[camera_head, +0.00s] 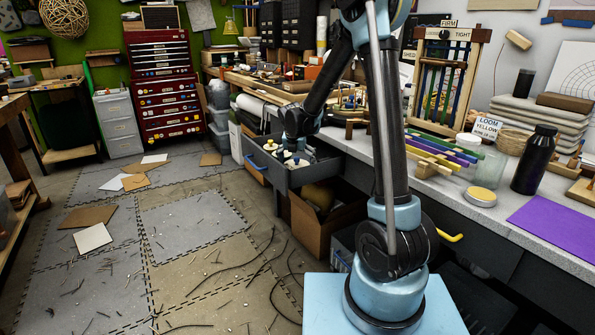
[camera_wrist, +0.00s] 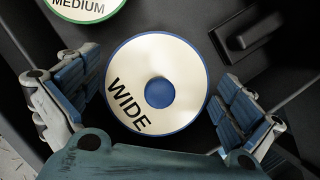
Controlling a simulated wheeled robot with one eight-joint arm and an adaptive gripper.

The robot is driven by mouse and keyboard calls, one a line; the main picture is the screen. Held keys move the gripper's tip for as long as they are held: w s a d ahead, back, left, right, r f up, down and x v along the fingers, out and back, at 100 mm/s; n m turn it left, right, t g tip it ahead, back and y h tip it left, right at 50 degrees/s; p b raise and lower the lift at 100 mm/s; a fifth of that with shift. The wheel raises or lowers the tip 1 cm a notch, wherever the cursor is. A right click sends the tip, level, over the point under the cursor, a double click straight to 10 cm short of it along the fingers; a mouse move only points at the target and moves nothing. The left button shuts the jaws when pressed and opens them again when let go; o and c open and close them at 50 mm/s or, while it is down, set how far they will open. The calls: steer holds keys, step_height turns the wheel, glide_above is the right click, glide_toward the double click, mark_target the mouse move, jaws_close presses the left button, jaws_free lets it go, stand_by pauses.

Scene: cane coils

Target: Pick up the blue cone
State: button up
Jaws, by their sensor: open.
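In the wrist view a round cream-topped piece (camera_wrist: 172,60) with a blue rim, a blue centre knob and the word WIDE lies between the fingers. It appears to be the blue cone seen from above; its sides are hidden. My gripper (camera_wrist: 157,105) is open, with one blue-padded finger on either side of it and gaps showing. In the head view my gripper (camera_head: 294,140) points down into the open grey drawer (camera_head: 301,177). Small pale pieces show in the drawer there, but I cannot tell which is the blue one.
A green-rimmed piece marked MEDIUM (camera_wrist: 85,8) sits close by at the upper left. A dark raised block (camera_wrist: 248,30) is at the upper right. The drawer walls enclose the area. A cardboard box (camera_head: 315,222) with contents sits below the drawer, and the workbench (camera_head: 345,142) is beside it.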

mark_target(298, 165)
steer(key=shift+x, duration=1.65)
steer(key=c, duration=0.9)
steer(key=shift+r, duration=0.1)
steer(key=shift+c, duration=0.2)
